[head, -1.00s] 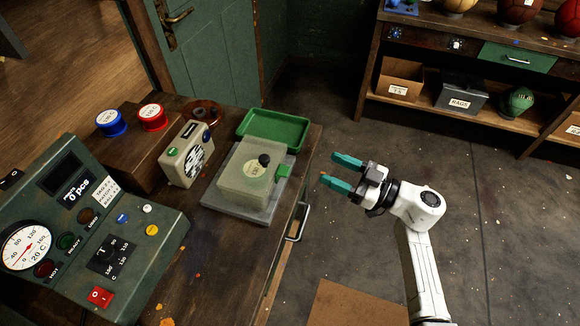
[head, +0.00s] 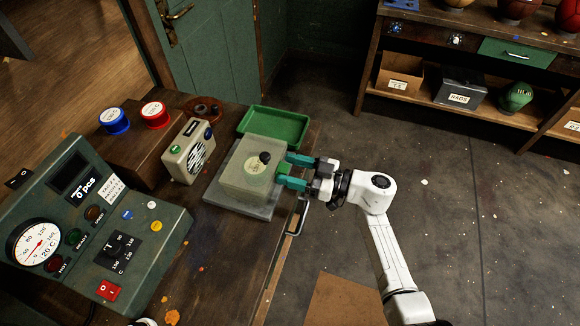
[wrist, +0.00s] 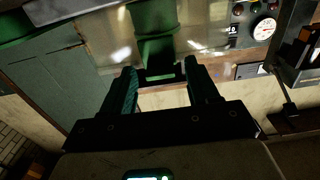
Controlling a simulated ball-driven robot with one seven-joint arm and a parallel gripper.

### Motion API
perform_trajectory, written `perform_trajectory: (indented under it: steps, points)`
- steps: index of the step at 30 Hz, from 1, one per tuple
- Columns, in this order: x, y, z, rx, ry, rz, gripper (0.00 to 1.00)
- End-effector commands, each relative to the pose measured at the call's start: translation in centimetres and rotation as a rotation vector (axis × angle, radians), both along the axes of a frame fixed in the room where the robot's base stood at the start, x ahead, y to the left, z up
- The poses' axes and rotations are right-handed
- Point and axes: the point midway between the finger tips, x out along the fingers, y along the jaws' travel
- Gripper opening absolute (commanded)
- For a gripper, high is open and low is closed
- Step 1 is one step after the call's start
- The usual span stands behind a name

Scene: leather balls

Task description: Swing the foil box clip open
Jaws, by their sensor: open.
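The foil box (head: 246,180) is a pale, see-through box with a dark knob and a round label on top, standing on a grey base on the bench. Its green clip (head: 284,169) is on the box's right side, facing my arm. My gripper (head: 287,171) is open, its two teal fingers at the box's right side with the clip between them. In the wrist view the green clip (wrist: 156,50) lies ahead of and between the open fingertips. I cannot tell whether the fingers touch it.
A green tray (head: 275,127) lies behind the box. A beige speaker-like unit (head: 188,150) and a control panel (head: 90,225) stand to the left. A drawer handle (head: 299,218) sticks out below the bench edge.

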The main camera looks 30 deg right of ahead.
Motion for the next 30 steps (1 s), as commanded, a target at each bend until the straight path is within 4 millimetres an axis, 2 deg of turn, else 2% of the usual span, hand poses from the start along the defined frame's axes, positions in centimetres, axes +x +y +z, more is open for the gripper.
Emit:
perform_trajectory:
  steps: [11, 26, 30]
  points:
    - [0.55, 0.44, -0.04, -0.001, 0.001, -0.001, 0.60]
    - [0.52, 0.40, -0.02, 0.000, 0.000, -0.001, 0.14]
    - [0.51, 0.40, -0.10, 0.002, -0.002, -0.001, 0.12]
